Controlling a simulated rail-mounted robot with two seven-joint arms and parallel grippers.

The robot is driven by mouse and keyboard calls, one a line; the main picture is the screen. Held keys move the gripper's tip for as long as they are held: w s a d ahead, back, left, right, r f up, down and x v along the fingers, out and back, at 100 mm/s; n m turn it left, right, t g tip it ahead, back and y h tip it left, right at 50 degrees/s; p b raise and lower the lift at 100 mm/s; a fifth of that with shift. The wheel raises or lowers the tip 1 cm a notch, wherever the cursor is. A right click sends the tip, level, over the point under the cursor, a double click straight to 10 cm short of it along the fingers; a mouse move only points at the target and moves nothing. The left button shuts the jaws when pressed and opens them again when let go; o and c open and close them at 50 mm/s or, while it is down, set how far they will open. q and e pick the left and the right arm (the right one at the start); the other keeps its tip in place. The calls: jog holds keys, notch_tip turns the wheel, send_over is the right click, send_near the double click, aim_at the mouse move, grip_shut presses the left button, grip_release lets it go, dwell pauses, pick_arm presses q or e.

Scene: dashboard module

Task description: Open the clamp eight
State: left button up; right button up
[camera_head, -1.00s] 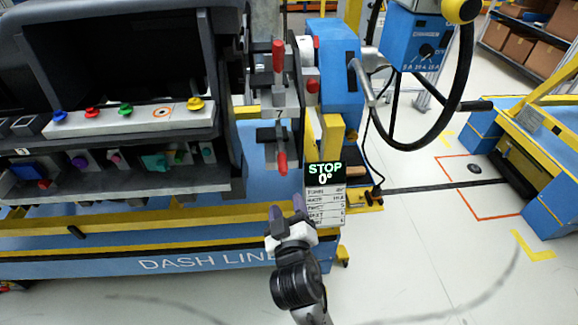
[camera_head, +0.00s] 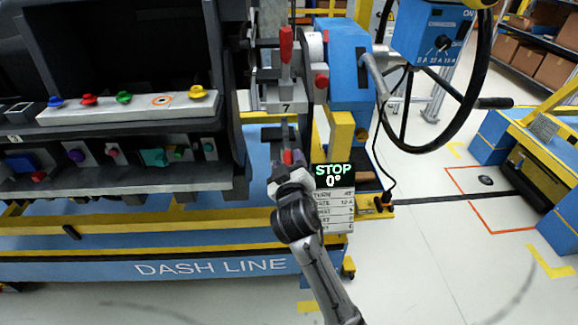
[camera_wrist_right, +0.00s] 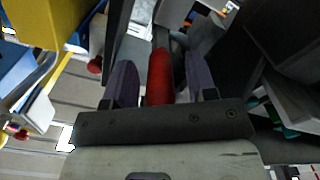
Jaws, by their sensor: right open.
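In the head view, a clamp with a raised red handle (camera_head: 286,46) stands above a grey plate marked 7. Below the plate is a second clamp (camera_head: 281,136), whose number I cannot read; its red handle points down. My right gripper (camera_head: 288,160) is at this lower handle, with its arm coming up from below. In the right wrist view, the red handle (camera_wrist_right: 159,76) lies between the two open purple fingers (camera_wrist_right: 162,82), with visible gaps on both sides. The gripper hides most of the handle in the head view. My left gripper is out of view.
A black steering wheel (camera_head: 484,70) and blue box (camera_head: 432,35) stand to the right. A STOP 0° display (camera_head: 333,176) is just right of my right gripper. The dashboard module with coloured knobs (camera_head: 124,97) fills the left. Open floor lies at lower right.

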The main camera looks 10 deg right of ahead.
dwell(0.3)
grip_shut()
dwell(0.3)
